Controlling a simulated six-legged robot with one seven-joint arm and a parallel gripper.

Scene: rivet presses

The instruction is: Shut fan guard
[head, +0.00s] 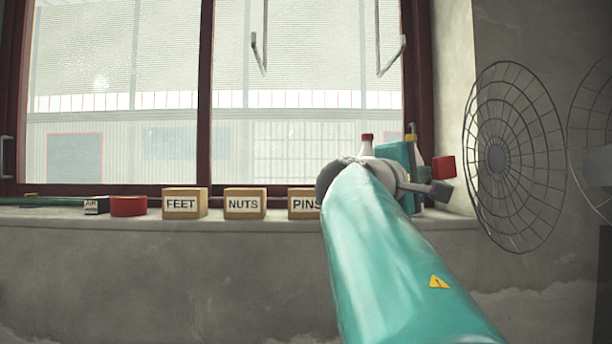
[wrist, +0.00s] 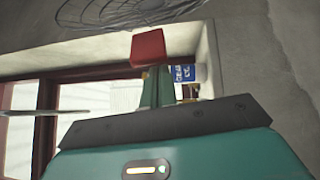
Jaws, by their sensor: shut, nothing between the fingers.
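The hinge cannot be made out. My gripper (head: 443,178), with red and dark grey tips, is shut and empty just left of the guard's near rim; contact cannot be told. In the wrist view, the red tip (wrist: 148,48) shows below part of the wire guard (wrist: 135,12).
A window ledge (head: 270,217) runs along the wall. My arm hides part of the ledge. Bare wall lies below the guard.

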